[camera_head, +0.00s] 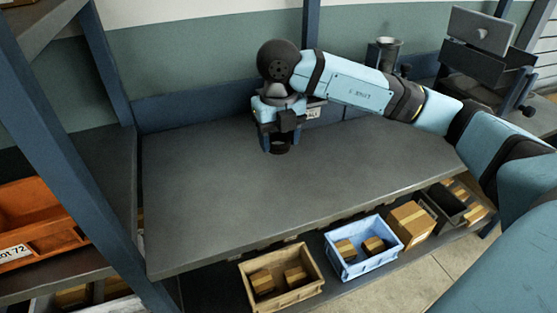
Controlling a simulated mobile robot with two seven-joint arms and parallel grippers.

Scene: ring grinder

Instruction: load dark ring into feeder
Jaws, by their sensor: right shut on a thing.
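My right gripper (279,134) reaches in from the right over the grey worktable and points down. It is shut on a dark ring (279,149), which shows just below the fingers near the back of the table. I cannot tell whether the ring touches the tabletop. A metal cup-shaped part (387,47) stands behind my right arm at the back, partly hidden; I cannot tell whether it is the feeder. A small white label (313,113) shows just right of the gripper, on something mostly hidden. My left gripper is not in view.
The worktable (210,200) is bare at the left and front. Blue posts and an orange bin (35,215) stand at the left. A wooden crate (278,288), a blue crate (350,262) and boxes sit on a lower shelf. A dark machine (487,62) stands back right.

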